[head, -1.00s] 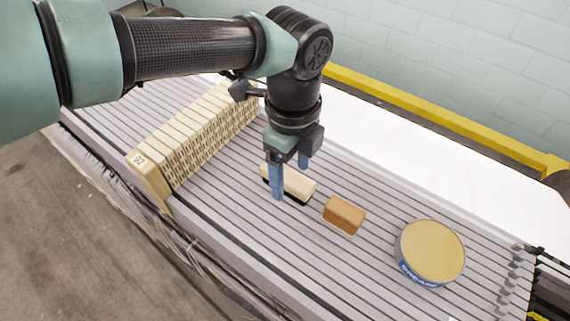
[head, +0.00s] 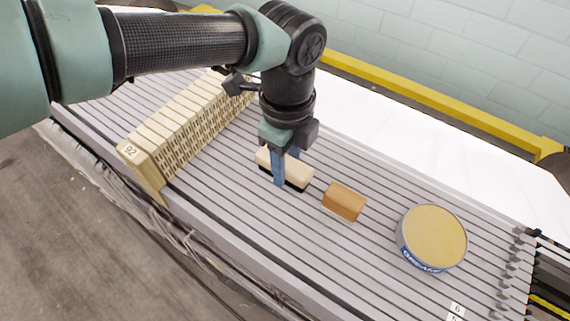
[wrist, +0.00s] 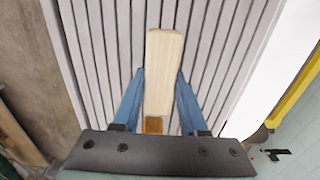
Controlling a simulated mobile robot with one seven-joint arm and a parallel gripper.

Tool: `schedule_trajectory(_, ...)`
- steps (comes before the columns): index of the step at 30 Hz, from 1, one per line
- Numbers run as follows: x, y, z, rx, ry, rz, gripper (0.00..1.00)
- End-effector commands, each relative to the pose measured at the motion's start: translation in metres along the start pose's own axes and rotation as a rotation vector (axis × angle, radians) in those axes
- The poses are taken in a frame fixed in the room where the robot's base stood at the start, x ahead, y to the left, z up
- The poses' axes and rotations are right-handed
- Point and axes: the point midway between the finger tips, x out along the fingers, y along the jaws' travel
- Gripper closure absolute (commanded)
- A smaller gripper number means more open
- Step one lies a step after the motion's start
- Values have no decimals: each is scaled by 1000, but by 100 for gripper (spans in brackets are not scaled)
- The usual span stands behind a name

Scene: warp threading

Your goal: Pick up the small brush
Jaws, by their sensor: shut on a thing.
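The small brush (head: 298,174) has a pale wooden back and dark bristles below. It lies on the ribbed grey surface in the head view. In the wrist view the brush (wrist: 163,70) runs lengthwise between the blue fingers. My gripper (head: 286,178) points down over the brush, with one finger on its near side and the other mostly hidden behind it. My gripper (wrist: 160,100) is shut on the brush, a finger along each long side. The bristles are hidden in the wrist view.
A brown block (head: 343,201) lies just right of the brush. A round tin (head: 433,238) with a yellowish lid stands further right. A row of pale slotted blocks (head: 190,130) marked 92 stands to the left. A yellow rail (head: 440,100) runs along the back.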

Motion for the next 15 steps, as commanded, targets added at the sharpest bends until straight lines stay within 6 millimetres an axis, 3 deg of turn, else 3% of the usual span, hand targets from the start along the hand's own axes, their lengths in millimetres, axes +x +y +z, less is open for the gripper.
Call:
schedule_trajectory(7, -10, 0, 0, 0, 0, 1, 100)
schedule_trajectory(15, -66, 0, 0, 0, -1, 0, 100)
